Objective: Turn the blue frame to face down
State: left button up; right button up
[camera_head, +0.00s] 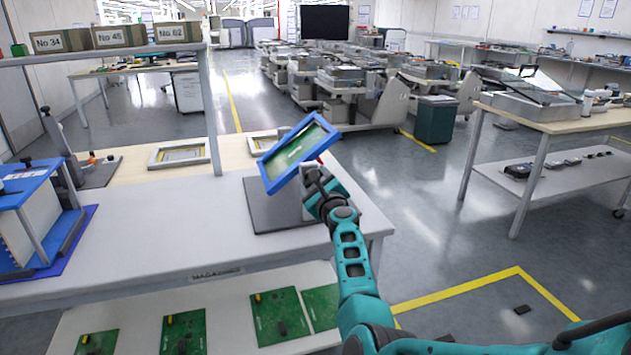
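The blue frame (287,138) is raised and tilted above the right end of the white bench, with a green board (291,150) inside its rim. The board's side with a pale label faces my head camera. My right gripper (317,176) is at the frame's lower right edge and appears shut on it; the fingertips are partly hidden. A dark grey plate (270,218) lies on the bench below the frame. A light upright part (307,206) stands there, partly hidden behind my gripper. My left gripper is not in view.
Pale frames (180,154) lie on the wooden bench behind. A blue fixture (30,210) stands at the left. Green boards (183,331) lie on the lower shelf. The white bench top (150,235) is clear in the middle. Another table (560,115) stands at the right.

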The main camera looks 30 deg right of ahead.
jog(key=shift+w+d+r+m+p, duration=0.1)
jog(key=shift+m+p, duration=0.2)
jog(key=shift+m, duration=0.8)
jog(key=shift+s+a+r+m+p, duration=0.15)
jog(key=shift+m+p, duration=0.1)
jog(key=shift+m, duration=0.85)
jog(key=shift+w+d+r+m+p, duration=0.15)
jog(key=shift+m+p, duration=0.15)
jog(key=shift+m, duration=0.8)
jog(key=shift+f+m, duration=0.1)
jog(key=shift+m, duration=0.5)
jog(key=o, duration=1.5)
jog(key=shift+f, duration=0.2)
jog(key=shift+f, duration=0.1)
